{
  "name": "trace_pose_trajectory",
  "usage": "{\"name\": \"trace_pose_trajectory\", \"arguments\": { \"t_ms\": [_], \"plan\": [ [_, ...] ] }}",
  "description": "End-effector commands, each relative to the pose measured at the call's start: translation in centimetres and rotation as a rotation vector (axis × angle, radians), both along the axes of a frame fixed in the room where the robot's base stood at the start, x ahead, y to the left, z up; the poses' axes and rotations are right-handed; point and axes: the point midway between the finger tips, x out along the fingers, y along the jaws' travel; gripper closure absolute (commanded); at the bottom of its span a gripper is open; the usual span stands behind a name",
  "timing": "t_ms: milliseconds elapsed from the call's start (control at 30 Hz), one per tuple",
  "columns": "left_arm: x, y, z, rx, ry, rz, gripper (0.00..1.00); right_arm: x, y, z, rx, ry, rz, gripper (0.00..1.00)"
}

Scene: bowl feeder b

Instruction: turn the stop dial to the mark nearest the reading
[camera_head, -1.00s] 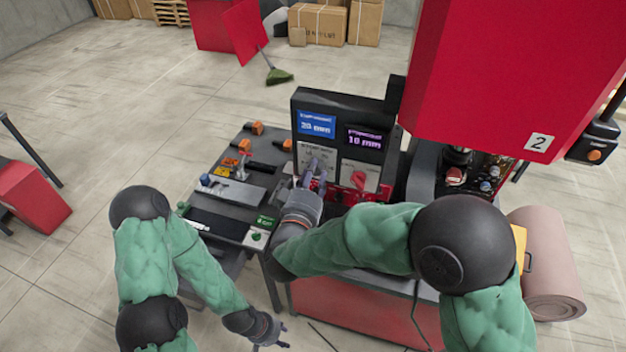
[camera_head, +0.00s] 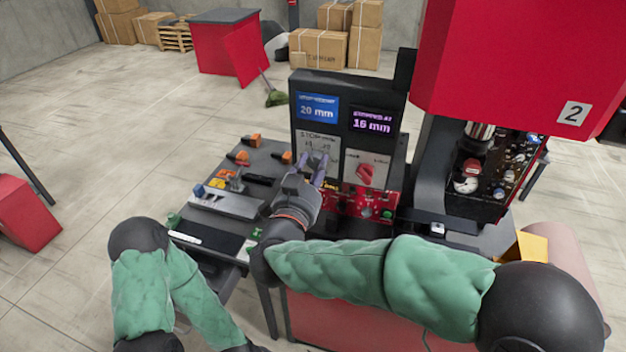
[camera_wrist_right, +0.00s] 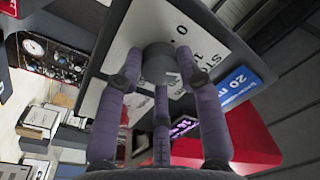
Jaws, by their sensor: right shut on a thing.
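The stop dial is a grey round knob (camera_wrist_right: 160,62) on a white panel marked STOP (camera_head: 318,143); it shows in the right wrist view. My right gripper (camera_head: 316,163) is shut on it, its fingers around the knob in the right wrist view (camera_wrist_right: 158,75). In the head view the fingers mostly hide the knob and some of its marks. Above, a blue screen (camera_head: 318,108) reads 20 mm. A purple screen (camera_head: 372,122) appears to read 16 mm. My left forearm shows at the bottom left, but its gripper is out of view.
A red dial (camera_head: 366,174) sits on the neighbouring white panel, right of my gripper. A red strip with buttons (camera_head: 360,206) runs below. The big red machine housing (camera_head: 520,60) overhangs at right.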

Motion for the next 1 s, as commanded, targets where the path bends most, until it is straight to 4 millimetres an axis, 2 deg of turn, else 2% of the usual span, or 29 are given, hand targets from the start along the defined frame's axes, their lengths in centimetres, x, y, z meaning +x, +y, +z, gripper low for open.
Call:
{"name": "trace_pose_trajectory", "arguments": {
  "t_ms": [33, 500, 800, 1000],
  "plan": [
    [0.0, 0.0, -1.2, 0.000, 0.000, 0.000, 0.60, 0.0, 0.0, -0.3, 0.044, -0.018, -0.001, 0.96],
    [0.0, 0.0, -6.8, 0.000, 0.000, 0.000, 0.60, 0.0, 0.1, -0.4, 0.466, -0.154, 0.000, 0.96],
    [0.0, 0.0, -9.5, 0.000, 0.000, 0.000, 0.60, 0.1, 0.1, -0.3, 0.689, -0.226, -0.001, 0.96],
    [0.0, 0.0, -10.5, 0.000, 0.000, 0.000, 0.60, 0.1, 0.1, -0.1, 0.786, -0.258, -0.001, 0.96]
  ]
}}
